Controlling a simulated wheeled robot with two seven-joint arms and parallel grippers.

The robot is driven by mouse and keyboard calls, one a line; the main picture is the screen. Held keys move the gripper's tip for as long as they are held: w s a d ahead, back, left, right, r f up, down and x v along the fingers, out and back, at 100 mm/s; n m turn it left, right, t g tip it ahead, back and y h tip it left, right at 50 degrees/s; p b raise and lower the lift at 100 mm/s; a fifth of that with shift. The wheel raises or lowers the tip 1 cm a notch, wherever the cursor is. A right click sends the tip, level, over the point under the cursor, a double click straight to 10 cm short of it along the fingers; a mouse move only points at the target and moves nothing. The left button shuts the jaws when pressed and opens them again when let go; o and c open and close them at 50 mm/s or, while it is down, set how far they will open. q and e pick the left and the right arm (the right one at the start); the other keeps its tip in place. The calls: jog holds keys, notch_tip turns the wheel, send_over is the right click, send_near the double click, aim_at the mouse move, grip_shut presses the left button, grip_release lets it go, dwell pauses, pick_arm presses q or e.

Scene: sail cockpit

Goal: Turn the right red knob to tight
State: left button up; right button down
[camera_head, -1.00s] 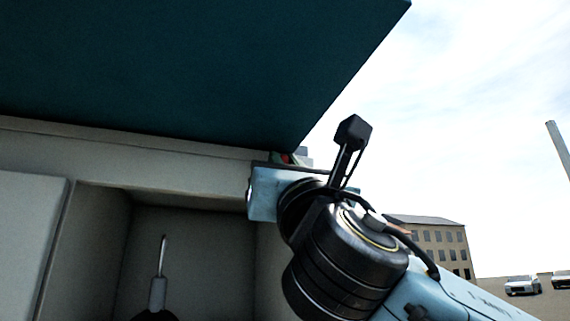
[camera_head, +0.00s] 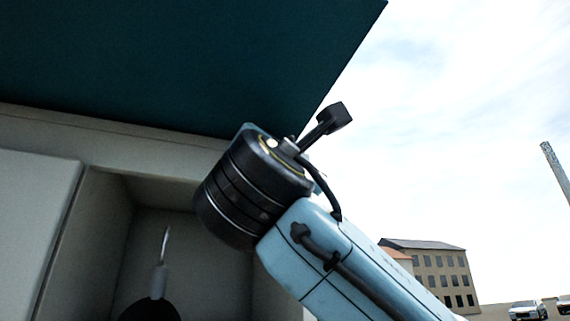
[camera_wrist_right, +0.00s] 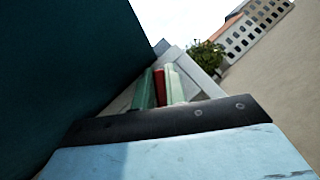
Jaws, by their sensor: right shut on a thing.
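The red knob (camera_wrist_right: 159,87) shows in the right wrist view as a narrow red strip between the two pale green fingers of my right gripper (camera_wrist_right: 160,82). The fingers are shut on it, one on each side. Their hold hides most of the knob, and I cannot read its turn position. In the head view my black wrist and light blue forearm come in from the lower right. They hide the knob and the fingers, close under the edge of the dark teal panel. My left gripper is in neither view.
The dark teal panel (camera_head: 170,60) hangs close above my right wrist. Below is a grey wall with an open recess (camera_head: 205,270). A thin pointed thing with a grey handle (camera_head: 159,279) stands in it. Open air lies to the right.

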jog(key=shift+m+g+h, duration=0.3)
jog(key=shift+m+h, duration=0.1)
jog(key=shift+m, duration=0.3)
jog(key=c, duration=1.4)
grip_release()
jog(key=shift+c, duration=0.2)
jog(key=shift+f, duration=0.1)
jog(key=b+v, duration=1.1)
jog(key=v, duration=0.2)
jog(key=shift+f, duration=0.1)
